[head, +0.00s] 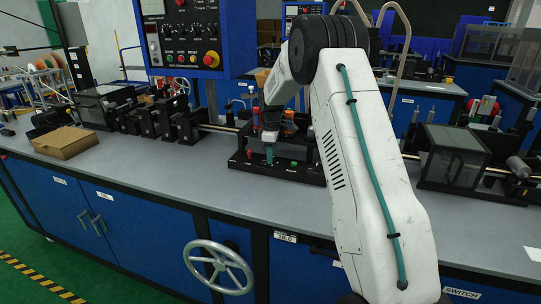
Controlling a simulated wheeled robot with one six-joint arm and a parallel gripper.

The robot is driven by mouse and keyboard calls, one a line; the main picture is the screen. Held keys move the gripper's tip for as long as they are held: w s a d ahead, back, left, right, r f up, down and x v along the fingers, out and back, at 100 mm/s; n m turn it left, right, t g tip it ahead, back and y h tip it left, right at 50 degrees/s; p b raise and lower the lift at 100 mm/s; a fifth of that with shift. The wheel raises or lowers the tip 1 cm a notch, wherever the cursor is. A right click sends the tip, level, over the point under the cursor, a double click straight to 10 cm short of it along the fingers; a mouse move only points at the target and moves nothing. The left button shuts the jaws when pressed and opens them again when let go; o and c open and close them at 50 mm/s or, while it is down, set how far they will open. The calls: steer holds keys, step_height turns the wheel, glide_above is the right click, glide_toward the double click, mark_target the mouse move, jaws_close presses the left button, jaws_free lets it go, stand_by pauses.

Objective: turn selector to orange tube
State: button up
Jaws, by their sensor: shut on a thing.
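A low black fixture (310,175) with small red and green parts sits on the grey bench, partly behind my arm. My gripper (270,158) points down at the left part of this fixture, with teal fingers close together. It is shut on what appears to be the selector, which the fingers mostly hide. Which way the selector points is too small to tell. I cannot pick out the orange tube for sure; small red and orange parts show around my wrist.
A cardboard box (65,142) lies on the bench at the left. A blue control panel (190,40) with a red stop button stands behind. A grey handwheel (218,267) juts from the bench front. A clear-sided black box (455,157) stands at right.

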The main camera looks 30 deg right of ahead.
steer(key=shift+s+f, duration=0.1)
steer(key=shift+s, duration=0.05)
steer(key=o, duration=1)
steer(key=shift+d, duration=0.1)
steer(key=shift+c, duration=0.2)
steer(key=shift+r, duration=0.2)
steer(key=shift+r, duration=0.35)
step_height(320, 180, up, 7)
steer(key=shift+f, duration=0.1)
